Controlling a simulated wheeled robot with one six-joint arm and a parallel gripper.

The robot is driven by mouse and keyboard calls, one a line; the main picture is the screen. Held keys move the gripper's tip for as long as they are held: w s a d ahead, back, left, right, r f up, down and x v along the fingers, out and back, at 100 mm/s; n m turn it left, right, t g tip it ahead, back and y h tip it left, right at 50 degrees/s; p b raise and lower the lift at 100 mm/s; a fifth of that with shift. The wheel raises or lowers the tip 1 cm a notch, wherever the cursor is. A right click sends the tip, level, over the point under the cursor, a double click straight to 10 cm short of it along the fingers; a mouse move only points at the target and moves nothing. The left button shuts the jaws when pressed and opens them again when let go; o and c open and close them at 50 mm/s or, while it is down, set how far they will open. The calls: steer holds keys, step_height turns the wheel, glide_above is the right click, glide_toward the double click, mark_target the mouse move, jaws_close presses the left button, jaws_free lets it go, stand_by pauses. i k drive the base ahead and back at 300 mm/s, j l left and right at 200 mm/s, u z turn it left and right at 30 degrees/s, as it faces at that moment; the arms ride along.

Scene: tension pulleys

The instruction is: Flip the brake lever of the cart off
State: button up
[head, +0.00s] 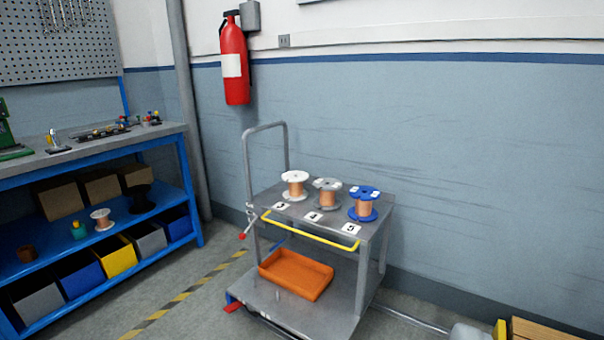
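The grey metal cart (345,300) stands against the blue wall, right of centre. It has a tall looped handle (264,127) at its left end and a yellow bar (310,238) along its front. A small lever with a red knob (242,236) sticks out from its upper left side. A red pedal-like piece (233,306) shows at the left edge of its lower deck. I cannot tell for certain which of these two is the brake lever. My gripper is not in view.
Several spools stand on the cart's top, including a blue one (363,204), behind number cards. An orange tray (295,275) sits on its lower deck. A blue workbench (95,165) is at left. Floor with a striped line (185,294) lies open between. Wooden boards (540,329) are at lower right.

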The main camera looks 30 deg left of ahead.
mark_target(242, 236)
steer(key=i+j+u, duration=0.35)
steer(key=i+j, duration=0.85)
steer(key=i, duration=0.1)
